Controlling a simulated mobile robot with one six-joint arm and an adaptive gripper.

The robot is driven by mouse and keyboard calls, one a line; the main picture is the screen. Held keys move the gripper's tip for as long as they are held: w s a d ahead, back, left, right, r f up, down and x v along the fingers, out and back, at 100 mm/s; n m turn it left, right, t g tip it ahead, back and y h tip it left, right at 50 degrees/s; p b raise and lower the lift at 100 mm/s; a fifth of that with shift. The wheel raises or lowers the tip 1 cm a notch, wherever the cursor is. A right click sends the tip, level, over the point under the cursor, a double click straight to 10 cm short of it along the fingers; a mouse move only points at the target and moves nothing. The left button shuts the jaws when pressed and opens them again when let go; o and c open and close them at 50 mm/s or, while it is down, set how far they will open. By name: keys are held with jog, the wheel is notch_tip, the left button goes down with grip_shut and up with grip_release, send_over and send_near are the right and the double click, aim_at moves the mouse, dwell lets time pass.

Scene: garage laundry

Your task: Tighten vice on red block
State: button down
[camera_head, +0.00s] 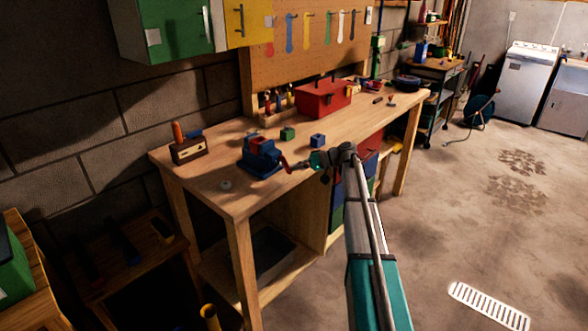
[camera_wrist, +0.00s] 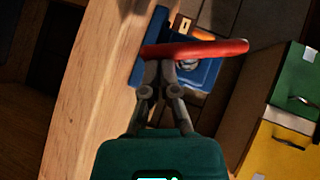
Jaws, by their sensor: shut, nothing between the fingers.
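The blue vice (camera_head: 262,164) stands on the wooden workbench near its front edge. A small red block (camera_head: 261,143) shows at the top of the vice, between its jaws; whether it is clamped tightly I cannot tell. The vice's red handle (camera_head: 284,162) sticks out on the side facing my gripper (camera_head: 303,164). In the wrist view the red handle (camera_wrist: 205,49) lies across the tips of my gripper (camera_wrist: 160,68), with the blue vice (camera_wrist: 203,74) behind it. My gripper is shut and empty, its fingertips at the handle; contact is unclear.
Green (camera_head: 288,134) and blue (camera_head: 318,140) blocks sit behind the vice. A wooden tool holder (camera_head: 189,150) stands left, a red toolbox (camera_head: 323,99) at the back. Green (camera_head: 174,29) and yellow (camera_head: 247,22) cabinets hang above. The floor right of the bench is open.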

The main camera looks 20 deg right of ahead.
jog(key=shift+a, duration=0.1)
dwell(0.5)
jog(key=shift+w+d+r+p, duration=0.3)
jog(key=shift+w+d, duration=0.1)
jog(key=shift+d, duration=0.1)
jog(key=w+p+v, duration=0.1)
jog(key=p+v, duration=0.2)
jog(key=v, duration=0.9)
jog(key=shift+w+d, duration=0.25)
jog(key=shift+w, duration=0.1)
jog(key=shift+f, duration=0.1)
